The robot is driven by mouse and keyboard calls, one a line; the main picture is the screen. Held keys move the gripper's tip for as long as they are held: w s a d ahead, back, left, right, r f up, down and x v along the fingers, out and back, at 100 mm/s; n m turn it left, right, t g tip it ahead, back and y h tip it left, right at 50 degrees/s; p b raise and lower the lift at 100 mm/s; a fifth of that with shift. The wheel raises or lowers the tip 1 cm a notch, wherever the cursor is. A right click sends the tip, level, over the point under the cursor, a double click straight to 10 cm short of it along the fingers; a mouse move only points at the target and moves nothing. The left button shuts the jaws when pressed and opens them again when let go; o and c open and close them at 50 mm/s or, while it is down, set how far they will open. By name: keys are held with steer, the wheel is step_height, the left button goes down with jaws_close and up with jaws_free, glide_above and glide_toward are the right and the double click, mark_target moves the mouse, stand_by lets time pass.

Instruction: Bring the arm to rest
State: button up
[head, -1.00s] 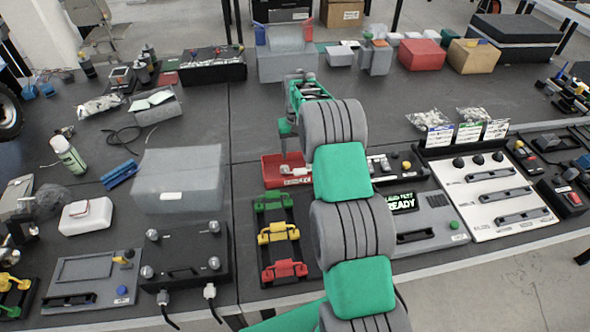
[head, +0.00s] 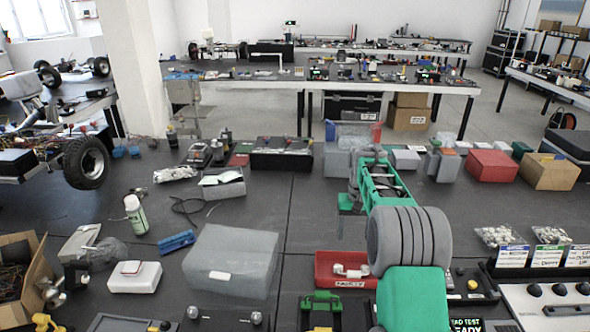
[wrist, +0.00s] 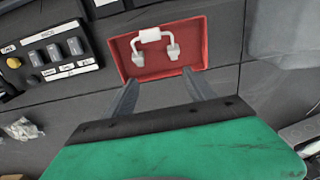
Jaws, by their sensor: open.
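My gripper (wrist: 160,84) is open in the wrist view, with two grey fingers apart and nothing between them. In that view the fingers point toward the near side of a red tray (wrist: 192,58). A white handle-shaped part (wrist: 150,37) lies in the tray. In the head view my green and grey arm reaches forward over the bench, and the gripper hangs above and behind the red tray (head: 328,268). The fingertips are hard to make out there.
A translucent grey box (head: 232,258) stands left of the tray. A red box (head: 491,165) and a tan box (head: 549,171) stand at the back right. A green-labelled bottle (head: 136,214) is at left. Bare dark bench lies between the tray and the back row.

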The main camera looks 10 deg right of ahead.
steer(key=s+a+r+n+t, duration=0.1)
steer(key=s+a+r, duration=0.35)
steer(key=s, duration=0.25)
steer(key=s+a+r+t, duration=0.1)
steer(key=s+a+r, duration=0.3)
steer(key=s+r, duration=0.2)
steer(key=s+a+f, duration=0.2)
steer(key=s, duration=0.7)
steer(key=s+a+f+n+t, duration=0.1)
steer(key=s+a, duration=0.1)
steer(key=s, duration=0.6)
steer(key=shift+s+a+f, duration=0.2)
steer(key=shift+s+f, duration=0.2)
